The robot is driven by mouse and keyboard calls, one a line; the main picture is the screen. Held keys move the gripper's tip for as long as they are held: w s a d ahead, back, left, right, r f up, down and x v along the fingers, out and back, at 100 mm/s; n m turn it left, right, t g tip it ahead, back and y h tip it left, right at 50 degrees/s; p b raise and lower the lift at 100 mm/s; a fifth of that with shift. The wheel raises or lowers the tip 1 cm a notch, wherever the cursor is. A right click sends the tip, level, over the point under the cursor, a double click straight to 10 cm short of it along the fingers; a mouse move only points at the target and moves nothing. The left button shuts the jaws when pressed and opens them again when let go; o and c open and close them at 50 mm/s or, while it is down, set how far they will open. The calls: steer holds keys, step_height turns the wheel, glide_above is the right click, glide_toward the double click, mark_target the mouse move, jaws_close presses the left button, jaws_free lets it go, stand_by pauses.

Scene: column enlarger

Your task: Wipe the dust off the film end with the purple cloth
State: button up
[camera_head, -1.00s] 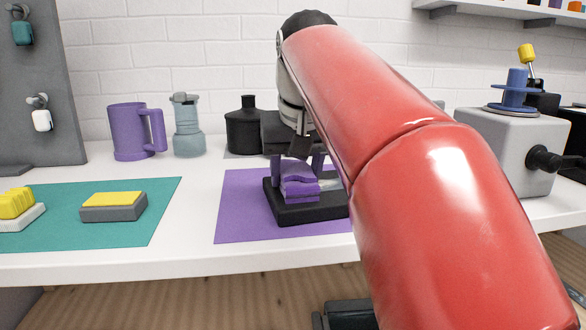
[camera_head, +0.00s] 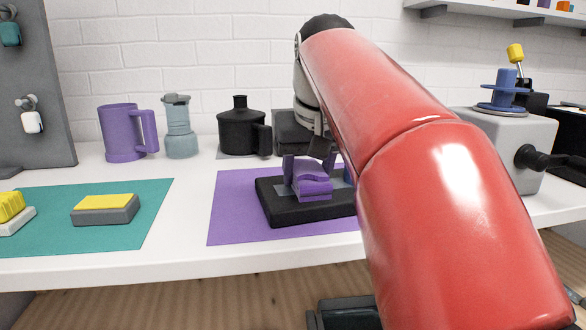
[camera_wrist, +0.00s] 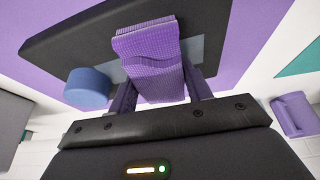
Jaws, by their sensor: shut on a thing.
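The folded purple cloth (camera_head: 312,182) is between the fingers of my gripper (camera_head: 308,168), which is shut on it. In the wrist view the cloth (camera_wrist: 150,58) hangs out past the fingertips, over a grey strip (camera_wrist: 193,48) on a black block. This strip looks like the film; the cloth covers part of it, and I cannot tell whether they touch or where dust lies. The black block (camera_head: 285,213) rests on a purple mat (camera_head: 231,212). My arm hides the block's right side in the head view.
A blue round knob (camera_wrist: 88,88) stands on the block close to the cloth. A black canister (camera_head: 240,133), a purple mug (camera_head: 122,135) and a grey-blue pot (camera_head: 180,135) stand behind, left. A teal mat (camera_head: 152,205) holds a yellow-topped block (camera_head: 105,209). A grey machine (camera_head: 515,135) stands right.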

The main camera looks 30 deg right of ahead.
mark_target(288, 189)
steer(key=shift+d, duration=0.1)
steer(key=shift+s+d+p, duration=0.2)
steer(key=shift+d, duration=0.6)
steer(key=shift+s+d+p, duration=0.15)
steer(key=shift+d+p, duration=0.05)
steer(key=shift+d, duration=0.55)
steer(key=shift+w+a, duration=0.2)
steer(key=shift+a, duration=0.6)
steer(key=shift+w+a, duration=0.15)
steer(key=shift+a, duration=0.65)
steer(key=shift+w+a, duration=0.15)
steer(key=shift+a, duration=0.7)
steer(key=shift+w+a, duration=0.15)
steer(key=shift+a, duration=0.7)
steer(key=shift+r, duration=0.1)
